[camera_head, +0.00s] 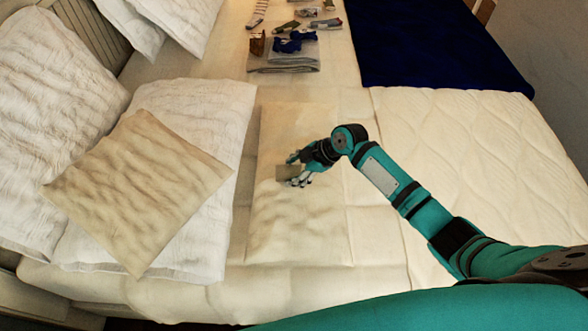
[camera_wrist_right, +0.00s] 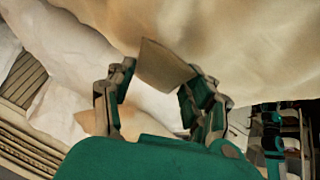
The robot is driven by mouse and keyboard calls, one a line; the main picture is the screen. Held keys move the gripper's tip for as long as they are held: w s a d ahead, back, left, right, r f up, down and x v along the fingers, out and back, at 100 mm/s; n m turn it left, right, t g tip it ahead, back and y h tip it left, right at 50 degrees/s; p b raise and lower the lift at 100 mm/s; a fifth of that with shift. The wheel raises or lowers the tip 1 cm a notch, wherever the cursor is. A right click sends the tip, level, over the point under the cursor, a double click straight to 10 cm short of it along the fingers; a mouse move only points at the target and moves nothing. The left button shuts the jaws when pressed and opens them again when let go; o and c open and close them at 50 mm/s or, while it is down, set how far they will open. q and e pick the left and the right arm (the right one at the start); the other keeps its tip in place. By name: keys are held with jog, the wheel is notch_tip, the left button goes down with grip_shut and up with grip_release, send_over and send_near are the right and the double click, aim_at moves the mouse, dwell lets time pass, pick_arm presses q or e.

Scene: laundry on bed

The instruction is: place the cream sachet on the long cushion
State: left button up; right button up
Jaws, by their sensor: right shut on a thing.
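The cream sachet (camera_head: 288,172) is a small flat tan square in my right gripper (camera_head: 300,170). In the right wrist view, the sachet (camera_wrist_right: 163,66) sits tilted between the fingertips of my right gripper (camera_wrist_right: 160,82), which is shut on it. The long cushion (camera_head: 298,232) is a cream rectangle lying lengthwise on the bed. The sachet and gripper are over its middle in the head view. In the right wrist view, a cream cloth surface (camera_wrist_right: 240,40) fills the area just past the sachet. I cannot tell whether the sachet touches the cushion. My left gripper is not in view.
A square tan cushion (camera_head: 140,190) lies on white pillows (camera_head: 222,110) at the left. Folded grey cloth (camera_head: 285,62) with small items on it and several socks lie at the back. A navy blanket (camera_head: 430,45) is at the back right. The quilted bed area (camera_head: 480,150) at right is bare.

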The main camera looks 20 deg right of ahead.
jog(key=o, duration=1.2)
jog(key=shift+r+p, duration=0.35)
jog(key=shift+p, duration=0.05)
jog(key=shift+d+r, duration=0.2)
jog(key=shift+d, duration=0.05)
jog(key=b+v, duration=0.1)
jog(key=v, duration=1)
jog(key=shift+s+r+b, duration=0.15)
jog(key=shift+b, duration=0.2)
